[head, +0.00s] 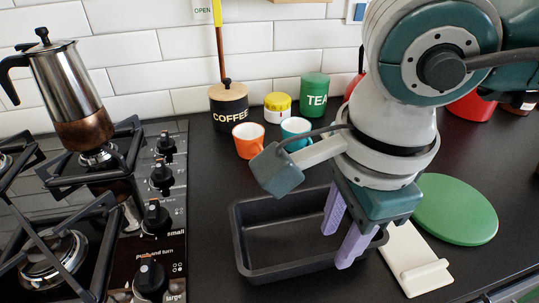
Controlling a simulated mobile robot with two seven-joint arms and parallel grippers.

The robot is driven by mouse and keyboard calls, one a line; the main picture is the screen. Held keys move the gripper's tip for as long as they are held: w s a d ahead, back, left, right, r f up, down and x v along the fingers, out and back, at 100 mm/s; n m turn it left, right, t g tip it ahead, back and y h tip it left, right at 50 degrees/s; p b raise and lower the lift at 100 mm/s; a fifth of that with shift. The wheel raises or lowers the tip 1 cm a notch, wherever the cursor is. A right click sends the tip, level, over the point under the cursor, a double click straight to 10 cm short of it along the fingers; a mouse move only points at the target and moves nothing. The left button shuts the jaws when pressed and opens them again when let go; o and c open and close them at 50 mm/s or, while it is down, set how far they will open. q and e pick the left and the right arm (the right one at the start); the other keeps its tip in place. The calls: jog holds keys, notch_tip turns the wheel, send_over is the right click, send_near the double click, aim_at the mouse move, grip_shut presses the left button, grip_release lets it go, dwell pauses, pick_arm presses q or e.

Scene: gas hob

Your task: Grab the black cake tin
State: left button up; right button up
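The black cake tin (270,274) is a dark rectangular loaf tin lying upright on the black counter, in the lower middle of the head view. My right gripper (337,248) points down over its right part, with two purple fingers apart. One fingertip shows against the tin's inside, and the other overlaps the near rim. I cannot tell whether either finger touches the tin. The gripper hides part of the tin's right end. My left gripper is not in view.
A gas hob (110,255) with a moka pot (68,95) is on the left. Behind the tin stand an orange mug (248,141), a teal mug (294,130), a coffee canister (229,106) and a tea canister (314,94). A green round board (455,209) and a cream object (413,262) lie right.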

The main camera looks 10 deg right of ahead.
aim_at(332, 253)
jog(key=f, duration=0.5)
jog(key=shift+w+f, duration=0.25)
jog(key=shift+f, duration=0.15)
grip_shut()
dwell(1.0)
